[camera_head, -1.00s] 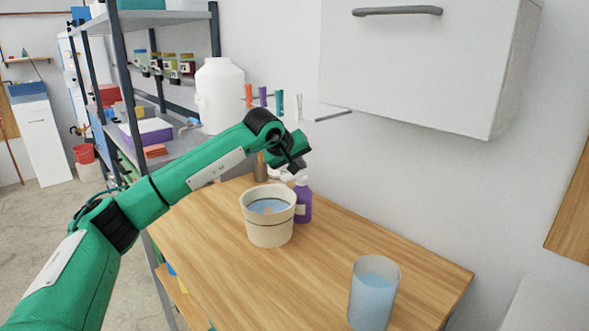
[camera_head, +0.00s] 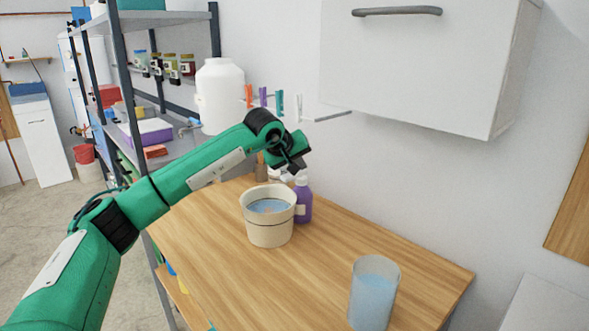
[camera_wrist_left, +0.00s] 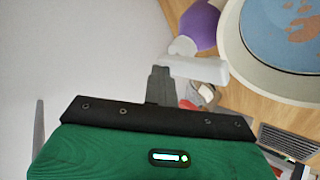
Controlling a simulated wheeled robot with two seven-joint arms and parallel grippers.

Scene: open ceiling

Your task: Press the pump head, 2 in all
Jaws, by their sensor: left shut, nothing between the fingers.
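The purple pump bottle (camera_head: 303,205) stands upright on the wooden table behind the cream bucket. Its white pump head (camera_head: 301,180) shows just below and right of my left gripper (camera_head: 293,168). In the left wrist view the purple bottle (camera_wrist_left: 199,24) is at the top and the pale pump head (camera_wrist_left: 195,68) lies right by the dark fingertips (camera_wrist_left: 160,74). The left fingers are closed together with nothing between them. I cannot tell whether they touch the pump head. My right gripper is not in view.
The cream bucket (camera_head: 269,229) with bluish contents stands right in front of the bottle. A clear vessel of blue liquid (camera_head: 373,292) is at the front right. A small brown bottle (camera_head: 261,170) stands behind. The wall cabinet (camera_head: 415,75) hangs above; the table's middle is clear.

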